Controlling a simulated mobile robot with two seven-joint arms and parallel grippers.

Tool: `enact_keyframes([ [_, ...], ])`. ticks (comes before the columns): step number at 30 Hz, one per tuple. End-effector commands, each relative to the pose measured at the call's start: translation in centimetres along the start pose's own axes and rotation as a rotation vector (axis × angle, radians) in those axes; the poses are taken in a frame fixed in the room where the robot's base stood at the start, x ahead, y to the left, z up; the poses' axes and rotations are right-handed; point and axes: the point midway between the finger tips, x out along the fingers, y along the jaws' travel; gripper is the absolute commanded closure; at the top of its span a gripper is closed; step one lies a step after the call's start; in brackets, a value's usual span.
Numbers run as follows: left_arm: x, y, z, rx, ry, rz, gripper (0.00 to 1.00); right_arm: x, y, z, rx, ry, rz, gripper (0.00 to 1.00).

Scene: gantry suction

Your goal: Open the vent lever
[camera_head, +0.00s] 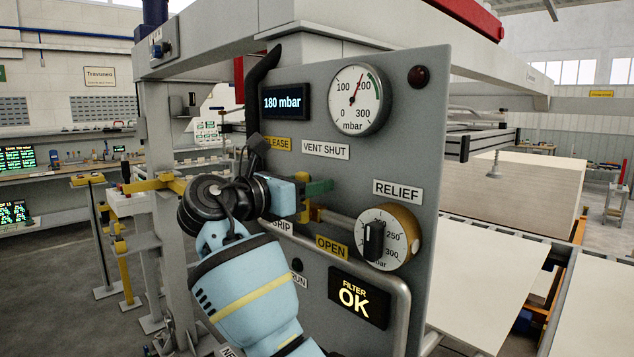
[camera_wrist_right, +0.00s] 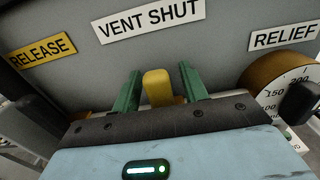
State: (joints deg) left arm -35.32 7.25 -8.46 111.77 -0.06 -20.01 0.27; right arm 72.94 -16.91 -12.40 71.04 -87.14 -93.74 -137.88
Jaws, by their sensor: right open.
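The vent lever shows as a yellow handle (camera_wrist_right: 158,88) in the right wrist view, below the "VENT SHUT" label (camera_wrist_right: 148,19). In the head view, a yellow part (camera_head: 304,213) shows below the fingers, and a light bar runs from there toward the relief dial; my gripper hides much of this area. My right gripper (camera_head: 322,187) is at the panel with its green fingers open. In the right wrist view its fingers (camera_wrist_right: 160,72) stand on either side of the yellow handle; the handle looks narrower than the opening. My left gripper is not in view.
The grey panel (camera_head: 420,120) carries a pressure gauge (camera_head: 357,99), a display reading 180 mbar (camera_head: 285,103), a relief dial (camera_head: 386,237), a yellow "OPEN" label (camera_head: 332,248) and a "FILTER OK" display (camera_head: 357,297). A metal rail (camera_head: 404,310) curves around its lower part.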

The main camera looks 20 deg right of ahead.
Motion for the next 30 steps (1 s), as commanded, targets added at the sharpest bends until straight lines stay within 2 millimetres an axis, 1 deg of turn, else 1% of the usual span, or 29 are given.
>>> enact_keyframes([
  [12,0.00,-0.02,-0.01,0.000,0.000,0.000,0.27,-0.23,-0.07,0.00,0.000,0.000,0.000,0.56],
  [22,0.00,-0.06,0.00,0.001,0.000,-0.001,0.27,-0.20,-0.07,0.00,0.000,0.000,-0.001,1.00],
  [30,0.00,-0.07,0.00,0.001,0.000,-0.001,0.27,-0.18,-0.09,0.00,0.003,0.000,-0.001,1.00],
])
